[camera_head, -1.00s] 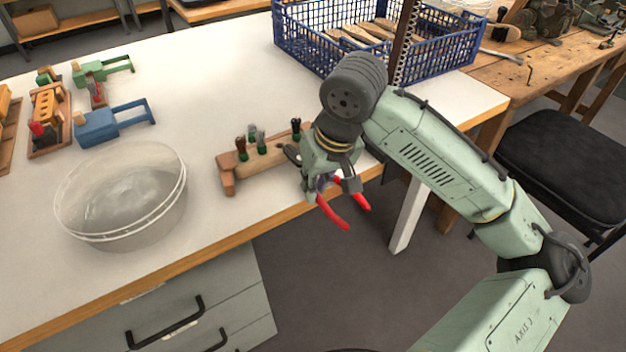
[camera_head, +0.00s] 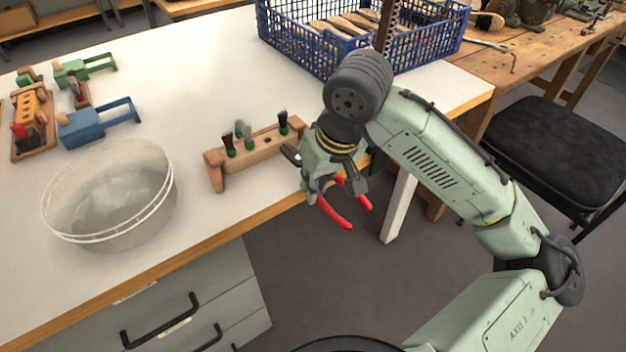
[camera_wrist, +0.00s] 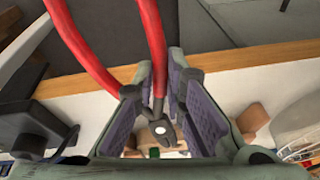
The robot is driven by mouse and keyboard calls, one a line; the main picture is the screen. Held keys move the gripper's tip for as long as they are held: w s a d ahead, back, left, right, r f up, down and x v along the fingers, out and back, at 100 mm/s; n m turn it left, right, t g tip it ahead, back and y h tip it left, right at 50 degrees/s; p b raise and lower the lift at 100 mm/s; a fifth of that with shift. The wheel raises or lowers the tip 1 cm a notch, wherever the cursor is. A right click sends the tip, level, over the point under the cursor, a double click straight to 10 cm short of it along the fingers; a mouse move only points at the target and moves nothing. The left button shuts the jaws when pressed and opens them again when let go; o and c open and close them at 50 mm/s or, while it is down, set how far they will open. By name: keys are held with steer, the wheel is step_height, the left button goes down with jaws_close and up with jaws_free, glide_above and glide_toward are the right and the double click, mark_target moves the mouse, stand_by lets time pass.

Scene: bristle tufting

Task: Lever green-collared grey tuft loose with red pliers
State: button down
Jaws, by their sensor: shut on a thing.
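The red pliers (camera_head: 336,216) are held in my gripper (camera_head: 337,187), beyond the table's front edge, handles pointing down toward the front. In the wrist view the pliers (camera_wrist: 157,50) pass between the finger pads of my gripper (camera_wrist: 160,100), which is shut on them. A wooden block (camera_head: 257,153) on the table holds three upright tufts with green collars. The grey tuft (camera_head: 244,134) is the middle one, between a dark brown tuft (camera_head: 228,144) and a black tuft (camera_head: 283,122). My gripper is right of the block, and the pliers appear apart from the tufts.
A clear round tub (camera_head: 110,195) stands left of the block. Blue and green tools (camera_head: 100,122) and wooden racks lie at the far left. A blue crate (camera_head: 365,55) stands behind my arm. The table middle is clear.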

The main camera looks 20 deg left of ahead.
steer(key=shift+s+d, duration=0.2)
steer(key=shift+d, duration=0.25)
steer(key=shift+r, duration=0.15)
steer(key=shift+r+p, duration=2.95)
steer(key=shift+p, duration=0.2)
steer(key=shift+f, duration=0.1)
